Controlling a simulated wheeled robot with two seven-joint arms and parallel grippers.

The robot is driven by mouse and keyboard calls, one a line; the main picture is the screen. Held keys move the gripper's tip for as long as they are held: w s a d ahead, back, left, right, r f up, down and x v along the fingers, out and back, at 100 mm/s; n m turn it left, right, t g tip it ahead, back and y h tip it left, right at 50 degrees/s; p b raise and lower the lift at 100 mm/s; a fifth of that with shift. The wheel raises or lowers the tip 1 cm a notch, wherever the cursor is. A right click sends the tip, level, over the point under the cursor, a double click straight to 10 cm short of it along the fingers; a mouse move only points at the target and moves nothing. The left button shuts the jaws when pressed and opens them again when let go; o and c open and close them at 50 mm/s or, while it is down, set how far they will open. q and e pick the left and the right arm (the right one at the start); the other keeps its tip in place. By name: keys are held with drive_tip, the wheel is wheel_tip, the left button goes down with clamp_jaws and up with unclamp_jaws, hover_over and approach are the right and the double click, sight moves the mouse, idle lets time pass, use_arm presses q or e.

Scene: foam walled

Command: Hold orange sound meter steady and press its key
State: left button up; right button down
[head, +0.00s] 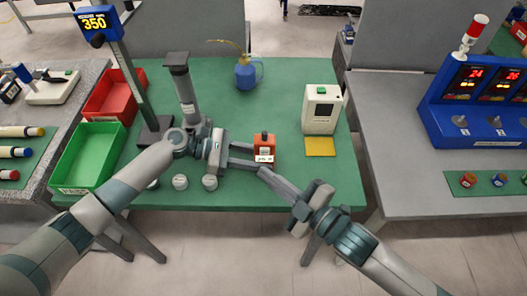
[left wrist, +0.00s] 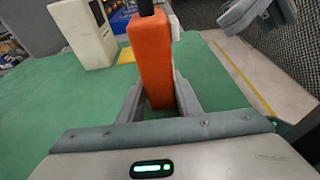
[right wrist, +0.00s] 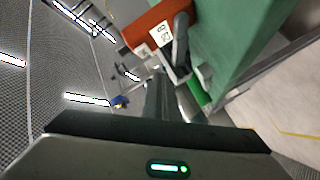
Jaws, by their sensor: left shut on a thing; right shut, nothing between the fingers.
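The orange sound meter (head: 265,140) stands upright on the green table, with a pale display on its front and a dark key on top. My left gripper (head: 250,156) is shut on it from the left. In the left wrist view the orange body (left wrist: 151,62) sits between the two fingers. My right gripper (head: 263,171) is shut and empty, its tip just in front of the meter's lower edge. In the right wrist view the meter (right wrist: 153,28) shows beyond the right fingertips, with a left finger beside it. I cannot tell whether the right tip touches it.
A white device with a green button (head: 321,110) and a yellow pad (head: 320,147) stand right of the meter. A blue oil can (head: 246,74) is behind. Red (head: 104,101) and green (head: 84,160) bins and a dark post are left. Small round knobs (head: 210,182) lie near the front edge.

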drive_tip(key=shift+s, duration=1.2)
use_arm(q)
drive_tip(key=o, duration=0.9)
drive_tip(key=shift+a, duration=0.1)
drive_tip(key=v, duration=1.2)
